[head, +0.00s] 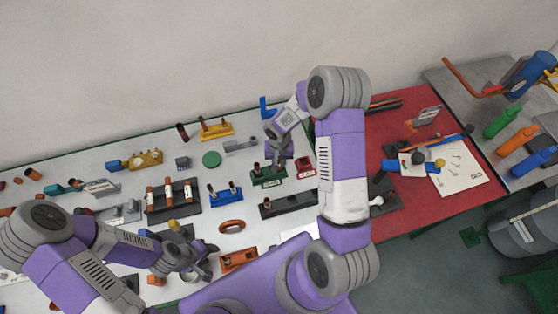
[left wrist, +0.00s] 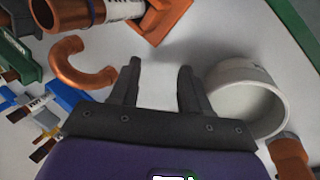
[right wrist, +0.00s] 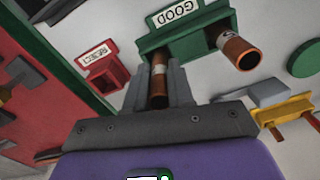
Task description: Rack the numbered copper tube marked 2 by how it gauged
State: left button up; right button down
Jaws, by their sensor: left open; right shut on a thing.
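My right gripper (right wrist: 159,68) is shut on a copper tube (right wrist: 159,92) with a pale label band; its number is not readable. The tube's far end is at the left part of the green rack marked GOOD (right wrist: 183,30); I cannot tell whether it is seated. Another labelled copper tube (right wrist: 236,50) stands at that rack's right side. The red holder marked REJECT (right wrist: 102,70) is to the left. In the head view, my right gripper (head: 279,152) is above the green rack (head: 268,182). My left gripper (left wrist: 160,68) is open and empty over the white table.
A black rack (head: 185,212) holds several labelled copper tubes. A red mat (head: 400,222) lies right.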

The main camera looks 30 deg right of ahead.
pick_arm(q)
jog(key=shift+s+a+f+b, duration=0.1)
jog(key=shift+f+b, duration=0.3)
jog(key=shift+f, duration=0.05)
jog(key=shift+s+a+f+b, duration=0.1)
jog(key=shift+f+b, duration=0.25)
jog(key=shift+f, duration=0.1)
pick_arm(e)
jog(key=shift+s+f, duration=0.3)
jog(key=shift+f, duration=0.5)
jog(key=c, duration=0.9)
grip_release()
jog(key=shift+a+r, duration=0.1)
pick_arm(q)
jog(key=r+p, duration=0.2)
jog(key=d+r+p, duration=0.1)
jog(key=r+p, duration=0.1)
jog(key=p, duration=0.1)
jog(key=shift+r, duration=0.35)
pick_arm(e)
notch_tip(320, 180, up, 8)
jog(key=shift+r, duration=0.1)
pick_arm(q)
jog(key=shift+r, duration=0.15)
pick_arm(e)
jog(key=shift+s+r, duration=0.15)
